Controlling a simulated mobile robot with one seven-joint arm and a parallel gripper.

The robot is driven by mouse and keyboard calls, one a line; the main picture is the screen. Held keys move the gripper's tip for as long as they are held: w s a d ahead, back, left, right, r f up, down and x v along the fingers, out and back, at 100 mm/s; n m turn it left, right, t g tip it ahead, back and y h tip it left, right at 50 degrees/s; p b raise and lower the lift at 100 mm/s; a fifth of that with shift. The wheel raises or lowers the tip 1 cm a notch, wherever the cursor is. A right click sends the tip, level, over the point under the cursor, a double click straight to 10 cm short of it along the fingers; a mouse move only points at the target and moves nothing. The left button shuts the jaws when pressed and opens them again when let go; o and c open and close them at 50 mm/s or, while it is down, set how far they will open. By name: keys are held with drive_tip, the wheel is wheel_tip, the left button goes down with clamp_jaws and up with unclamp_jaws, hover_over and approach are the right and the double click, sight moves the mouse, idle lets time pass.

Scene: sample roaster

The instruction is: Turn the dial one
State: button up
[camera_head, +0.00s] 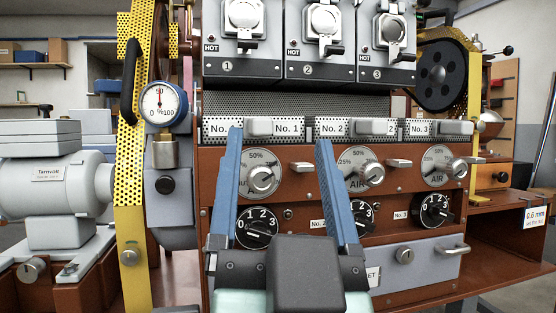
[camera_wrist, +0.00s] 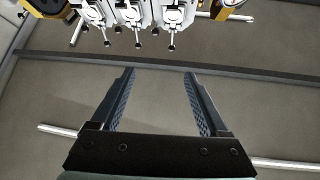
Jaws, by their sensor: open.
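The roaster's front panel has a row of black dials marked 0 to 3. The left black dial (camera_head: 257,227) shows between my fingers, partly behind the left one. The middle black dial (camera_head: 362,216) is partly covered by my right finger, and the right black dial (camera_head: 432,211) is clear. Above them are silver air dials: left (camera_head: 261,179), middle (camera_head: 364,174), right (camera_head: 438,169). My gripper (camera_head: 280,136) is open and empty, its blue fingers pointing up in front of the panel. In the wrist view my gripper (camera_wrist: 160,72) has nothing between its fingers; no dial shows there.
Three hot units (camera_head: 242,40) with latches sit above the panel. A gauge (camera_head: 160,104) and a yellow perforated guard (camera_head: 131,150) stand at left, beside a grey motor (camera_head: 55,185). A grey drawer (camera_head: 420,262) is below the dials. A brown open shelf (camera_head: 500,240) is at right.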

sight(263, 181)
drive_tip(key=w+a+f+m+g+y+p, duration=0.1)
drive_tip(key=w+m+g+p, duration=0.2)
drive_tip(key=m+p, duration=0.8)
drive_tip(key=w+a+f+m+g+y+p, duration=0.1)
drive_tip(key=w+m+p, duration=0.7)
drive_tip(key=p, duration=0.8)
drive_tip(key=w+f+m+g+y+p, duration=0.2)
drive_tip(key=w+m+g+p, duration=0.3)
drive_tip(key=m+p, duration=0.8)
drive_tip(key=shift+w+a+f+m+p, duration=0.4)
drive_tip(key=shift+w+f+p, duration=0.1)
drive_tip(key=shift+p, duration=0.15)
clamp_jaws()
